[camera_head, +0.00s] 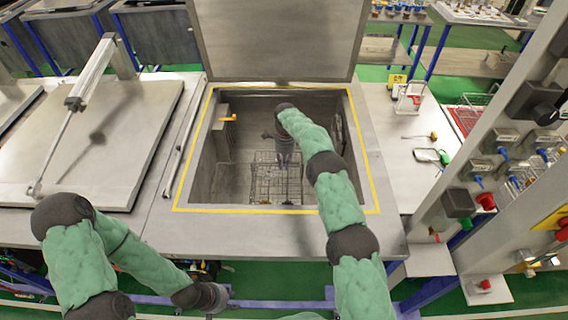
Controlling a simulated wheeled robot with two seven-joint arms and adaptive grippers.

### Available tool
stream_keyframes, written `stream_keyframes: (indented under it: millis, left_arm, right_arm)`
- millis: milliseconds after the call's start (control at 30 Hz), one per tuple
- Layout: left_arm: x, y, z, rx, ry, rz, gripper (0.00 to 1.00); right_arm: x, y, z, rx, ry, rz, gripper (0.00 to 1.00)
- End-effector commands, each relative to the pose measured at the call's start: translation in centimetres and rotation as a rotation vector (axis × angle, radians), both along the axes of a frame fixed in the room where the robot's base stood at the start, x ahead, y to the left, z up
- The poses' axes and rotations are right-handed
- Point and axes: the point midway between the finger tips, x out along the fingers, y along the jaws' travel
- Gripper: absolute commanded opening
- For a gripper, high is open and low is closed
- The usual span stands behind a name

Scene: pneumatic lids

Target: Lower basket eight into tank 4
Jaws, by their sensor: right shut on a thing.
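The open tank (200,185) with a yellow-edged rim is at the middle, its lid (275,40) standing up behind it. A wire basket (268,186) is inside the tank, below the rim level. Whether it touches the floor I cannot tell. My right arm reaches over the tank's right part, and my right gripper (285,158) points down, shut on the basket's upper part; its fingertips are hard to make out. The basket's number is not readable. My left gripper (212,298) is low in front of the tank bench, apart from the basket, its fingers too small to judge.
A shut lid (110,130) with a pneumatic cylinder (92,70) lies left. A small yellow sign (397,78) stands at the back right. The right bench top (395,160) holds a small wire rack (411,98) and tools. A panel (500,160) with valves and knobs stands right.

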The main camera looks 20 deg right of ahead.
Motion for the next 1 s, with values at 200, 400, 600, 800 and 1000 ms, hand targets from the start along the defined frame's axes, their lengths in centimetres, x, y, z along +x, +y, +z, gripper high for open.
stream_keyframes:
  millis: [200,400,600,800,1000]
  left_arm:
    - [0.0,0.0,-0.1,0.000,0.000,0.000,0.40]
    - [0.0,0.0,-0.1,0.000,0.000,0.000,0.40]
    - [0.0,0.0,0.0,0.000,0.000,0.000,0.40]
    - [0.0,0.0,0.0,0.000,0.000,0.000,0.40]
    - [0.0,0.0,0.0,0.000,0.000,0.000,0.40]
  right_arm:
    - [-0.6,0.1,-1.4,0.001,0.020,0.003,0.24]
    - [-0.5,0.1,-1.0,0.001,0.016,0.003,0.43]
    - [-0.6,0.2,-1.2,0.000,0.021,0.005,0.43]
    - [-0.2,0.1,0.8,0.000,0.013,0.003,0.43]
    - [0.4,-0.1,4.8,0.000,0.010,0.003,0.43]
